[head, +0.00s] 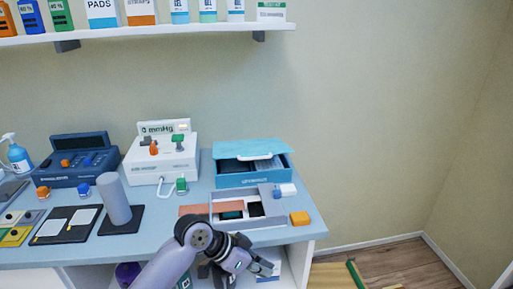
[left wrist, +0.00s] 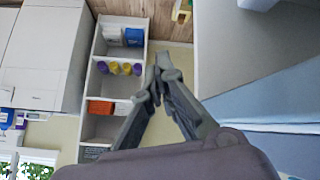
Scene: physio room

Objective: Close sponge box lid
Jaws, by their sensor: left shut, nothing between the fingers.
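A blue box (head: 252,180) with lettering too small to read for certain stands at the back right of the table; it looks like the sponge box. Its lighter blue lid (head: 250,147) is raised at a slant, with a white handle (head: 261,157) on its front edge. A dark gap shows under the lid. My left gripper (head: 270,268) is shut and empty at the table's front edge, in front of and below the box, apart from it. Its closed fingers also show in the left wrist view (left wrist: 160,70), pointing away from the table. My right gripper is not in view.
A grey compartment tray (head: 276,220) lies between my left gripper and the blue box. An orange block (head: 300,218) sits at its right. A white mmHg device (head: 163,160) and a grey cylinder (head: 114,197) stand left. A loaded shelf (head: 150,31) hangs above.

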